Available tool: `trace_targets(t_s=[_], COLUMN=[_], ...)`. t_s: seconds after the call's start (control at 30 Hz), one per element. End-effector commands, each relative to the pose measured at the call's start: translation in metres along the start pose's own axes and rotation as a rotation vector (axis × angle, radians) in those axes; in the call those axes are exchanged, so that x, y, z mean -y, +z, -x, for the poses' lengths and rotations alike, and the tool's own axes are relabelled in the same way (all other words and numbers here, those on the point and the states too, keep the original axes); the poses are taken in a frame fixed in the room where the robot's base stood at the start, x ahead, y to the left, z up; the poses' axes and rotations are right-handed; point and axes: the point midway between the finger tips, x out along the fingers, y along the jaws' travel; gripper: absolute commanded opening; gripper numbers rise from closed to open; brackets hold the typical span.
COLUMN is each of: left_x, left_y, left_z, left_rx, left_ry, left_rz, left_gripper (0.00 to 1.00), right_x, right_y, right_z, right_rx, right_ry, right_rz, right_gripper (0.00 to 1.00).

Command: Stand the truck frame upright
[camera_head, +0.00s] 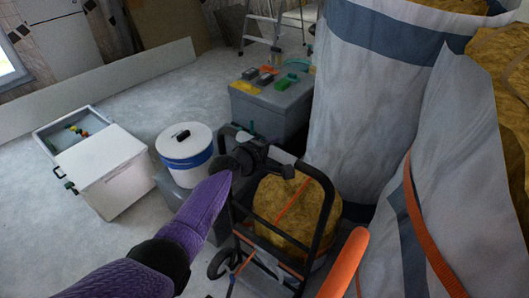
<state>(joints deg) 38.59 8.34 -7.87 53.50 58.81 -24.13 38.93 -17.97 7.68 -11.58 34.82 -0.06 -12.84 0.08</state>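The truck frame (327,205) is a black tubular hand truck in the lower middle of the head view. Its rounded top bar is toward the back, and a dark wheel (219,263) shows at its lower left. I cannot tell exactly how far it is tilted. A yellow-brown roll (285,207) with an orange strap shows through the frame. My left gripper (278,163), on a purple arm from the lower left, is at the top bar, seemingly touching it. Its fingers are too dark and small to tell whether they are shut on the bar. My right gripper is not seen.
Large white bags (365,100) with yellow-brown filling crowd the right side. A grey box (272,107) with small coloured items stands behind the frame. A white bucket (186,150) and a white cabinet (105,170) with an open tray stand left. An orange rounded part (345,265) is near front. Floor at lower left is clear.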

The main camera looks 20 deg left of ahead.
Motion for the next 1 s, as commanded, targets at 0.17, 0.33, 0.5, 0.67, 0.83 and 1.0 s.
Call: trace_targets(t_s=[0.17, 0.33, 0.5, 0.67, 0.83, 1.0], left_x=[0.010, 0.010, 0.010, 0.010, 0.007, 0.004], left_y=[0.003, 0.004, 0.004, 0.004, 0.004, 0.003], left_z=[-0.006, -0.007, -0.007, -0.007, -0.007, -0.006], left_rx=[0.006, 0.006, 0.006, 0.006, 0.005, 0.003], left_ry=[-0.021, -0.022, -0.022, -0.022, -0.016, -0.011], left_rz=[0.002, 0.001, 0.001, 0.002, 0.001, 0.000], left_gripper=[0.00, 0.00, 0.00, 0.59, 0.77, 0.77], right_x=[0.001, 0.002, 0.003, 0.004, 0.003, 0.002], right_y=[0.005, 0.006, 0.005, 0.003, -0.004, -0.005], right_z=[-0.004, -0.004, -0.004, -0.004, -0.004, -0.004], right_rx=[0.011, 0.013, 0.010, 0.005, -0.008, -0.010], right_ry=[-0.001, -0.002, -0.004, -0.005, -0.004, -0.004], right_rz=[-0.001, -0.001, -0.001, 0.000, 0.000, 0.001], right_gripper=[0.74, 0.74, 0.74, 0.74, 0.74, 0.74])
